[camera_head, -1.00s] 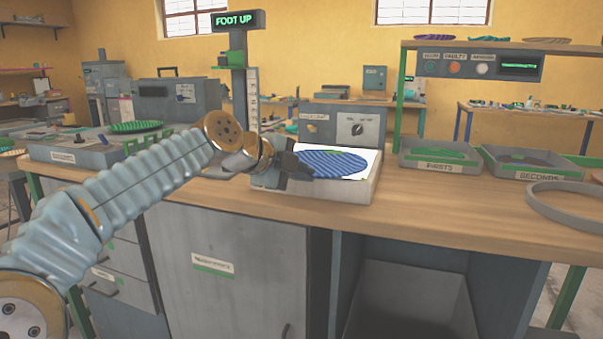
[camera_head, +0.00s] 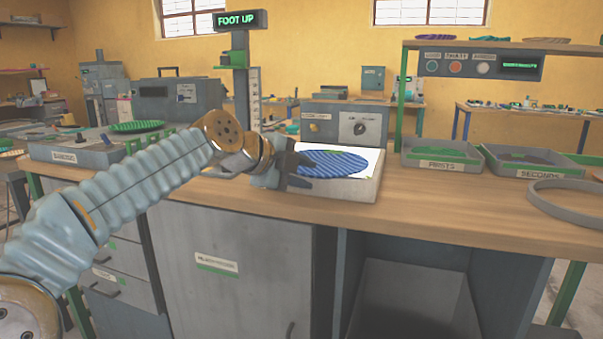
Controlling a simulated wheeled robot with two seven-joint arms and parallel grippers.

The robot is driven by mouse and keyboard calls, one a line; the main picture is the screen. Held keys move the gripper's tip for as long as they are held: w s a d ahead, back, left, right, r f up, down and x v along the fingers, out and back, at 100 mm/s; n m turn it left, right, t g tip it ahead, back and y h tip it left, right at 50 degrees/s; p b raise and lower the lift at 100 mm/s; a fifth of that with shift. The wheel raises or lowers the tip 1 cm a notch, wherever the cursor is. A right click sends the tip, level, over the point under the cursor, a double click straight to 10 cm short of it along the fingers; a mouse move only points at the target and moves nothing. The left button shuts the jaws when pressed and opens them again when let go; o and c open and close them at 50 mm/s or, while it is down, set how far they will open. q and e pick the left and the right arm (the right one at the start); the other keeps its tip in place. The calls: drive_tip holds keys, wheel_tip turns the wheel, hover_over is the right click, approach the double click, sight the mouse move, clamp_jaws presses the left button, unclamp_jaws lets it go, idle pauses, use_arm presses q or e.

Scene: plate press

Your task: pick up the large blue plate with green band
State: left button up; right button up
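A ribbed blue oval plate (camera_head: 340,163) lies on the bright white top of a low grey box (camera_head: 355,188) on the workbench. A green band on it cannot be made out at this size. My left gripper (camera_head: 304,168) is at the plate's left end, with its fingers spread apart and the plate's edge near or between them. I cannot tell whether they touch it. The fingers hide part of the plate's left end. My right gripper is not in view.
A post with a "FOOT UP" sign (camera_head: 241,19) and a control box (camera_head: 345,127) stand behind the plate. Trays labelled FIRSTS (camera_head: 440,165) and SECONDS (camera_head: 455,169) and a grey ring (camera_head: 570,200) are to the right. The bench front is clear.

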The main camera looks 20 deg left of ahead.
use_arm(q)
drive_tip(key=b+v, duration=0.1)
drive_tip(key=v, duration=1.2)
drive_tip(key=shift+s+a+r, duration=0.25)
